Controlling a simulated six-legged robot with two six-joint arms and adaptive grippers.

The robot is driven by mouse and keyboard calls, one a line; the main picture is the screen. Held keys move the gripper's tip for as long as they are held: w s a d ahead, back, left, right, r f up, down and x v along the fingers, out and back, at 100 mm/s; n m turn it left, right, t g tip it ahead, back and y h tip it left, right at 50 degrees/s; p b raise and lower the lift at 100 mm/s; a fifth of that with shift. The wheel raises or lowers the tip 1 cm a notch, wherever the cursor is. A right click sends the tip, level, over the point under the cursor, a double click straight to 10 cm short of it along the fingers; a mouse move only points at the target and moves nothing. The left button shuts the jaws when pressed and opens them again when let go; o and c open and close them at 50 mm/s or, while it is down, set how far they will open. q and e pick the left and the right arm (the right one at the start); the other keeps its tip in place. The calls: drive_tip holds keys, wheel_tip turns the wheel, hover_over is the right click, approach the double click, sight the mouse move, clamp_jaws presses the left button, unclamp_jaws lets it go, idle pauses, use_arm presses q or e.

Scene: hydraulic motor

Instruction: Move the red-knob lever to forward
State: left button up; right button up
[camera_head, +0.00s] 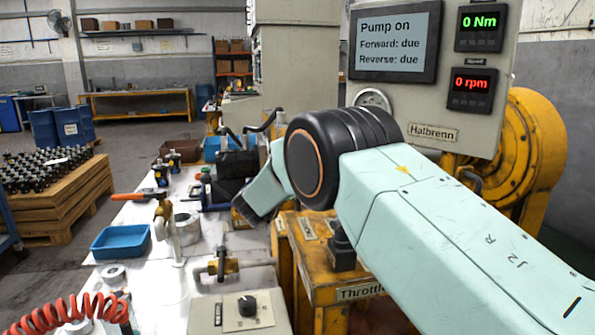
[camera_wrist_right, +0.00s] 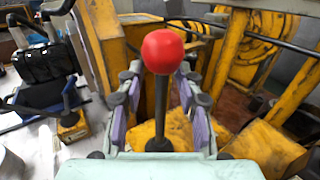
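The red knob (camera_wrist_right: 162,51) tops a dark lever rod (camera_wrist_right: 160,108) in the right wrist view. My right gripper (camera_wrist_right: 160,88) is open, with purple-padded fingers left and right of the rod and a visible gap on each side. How deep the rod sits between the fingers is hard to tell. In the head view my right arm comes in from the right and hides the lever and gripper. The display (camera_head: 393,42) reads "Pump on", "Forward: due", "Reverse: due". The meters show 0 Nm (camera_head: 480,21) and 0 rpm (camera_head: 472,83). My left gripper is not in view.
A yellow stand marked "Throttle" (camera_head: 358,293) is below my right arm. A white bench (camera_head: 150,282) holds a blue tray (camera_head: 121,241), valves and a black-knob box (camera_head: 240,312). A yellow round housing (camera_head: 535,150) stands at the right. Yellow machine parts (camera_wrist_right: 255,60) surround the lever.

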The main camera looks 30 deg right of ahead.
drive_tip(key=shift+w+d, duration=0.15)
drive_tip(key=shift+d, duration=0.35)
drive_tip(key=shift+w, duration=0.1)
drive_tip(key=shift+a, duration=0.1)
drive_tip(key=c, duration=0.5)
clamp_jaws()
drive_tip(key=shift+r, duration=0.1)
